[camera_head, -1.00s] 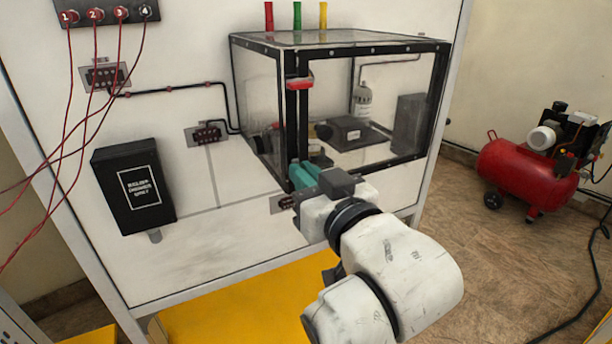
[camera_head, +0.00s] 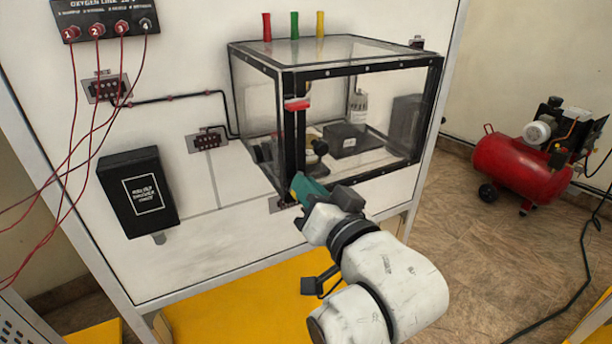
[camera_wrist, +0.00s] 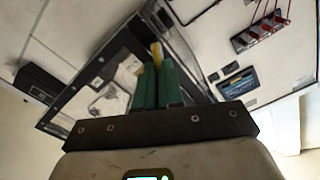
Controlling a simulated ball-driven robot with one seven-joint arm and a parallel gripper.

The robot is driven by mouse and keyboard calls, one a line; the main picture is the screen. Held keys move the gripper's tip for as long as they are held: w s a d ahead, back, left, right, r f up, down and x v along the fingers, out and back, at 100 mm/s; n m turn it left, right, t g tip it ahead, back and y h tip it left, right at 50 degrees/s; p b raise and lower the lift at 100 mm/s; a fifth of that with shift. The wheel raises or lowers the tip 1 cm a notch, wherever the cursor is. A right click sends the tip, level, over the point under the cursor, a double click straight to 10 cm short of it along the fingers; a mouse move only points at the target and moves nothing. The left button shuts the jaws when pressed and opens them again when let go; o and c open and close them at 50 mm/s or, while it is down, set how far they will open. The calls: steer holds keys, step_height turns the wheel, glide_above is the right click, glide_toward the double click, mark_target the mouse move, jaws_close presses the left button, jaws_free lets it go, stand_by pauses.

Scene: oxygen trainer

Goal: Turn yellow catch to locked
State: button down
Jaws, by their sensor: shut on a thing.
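The yellow catch (camera_wrist: 156,50) shows in the wrist view as a short yellow piece standing out between my green fingertips. My gripper (camera_wrist: 158,66) is shut on it. I cannot read which way the catch is turned or any locked mark.
A red piece (camera_head: 298,104) is on the case's front left post. Red, green and yellow upright tubes stand on top behind it. A black box (camera_head: 139,192) hangs left on the white panel (camera_head: 215,250). Red cables hang at far left. A red compressor (camera_head: 515,160) stands right.

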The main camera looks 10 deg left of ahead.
steer(key=shift+w+d+f+m+p, duration=0.15)
steer(key=shift+f+m+p, duration=0.15)
steer(key=shift+m+p, duration=1.45)
steer(key=shift+w+d+f+m+p, duration=0.2)
steer(key=shift+m+p, duration=0.95)
steer(key=shift+m, duration=1.15)
steer(key=shift+s+d+f+m+p, duration=0.1)
steer(key=shift+f+m+p, duration=0.25)
steer(key=shift+m+p, duration=1.4)
steer(key=shift+m, duration=0.4)
steer(key=c, duration=1.3)
jaws_free()
steer(key=shift+o, duration=0.2)
steer(key=b+v, duration=0.3)
steer(key=v, duration=0.7)
steer(key=shift+s+d, duration=0.25)
steer(key=shift+s, duration=0.05)
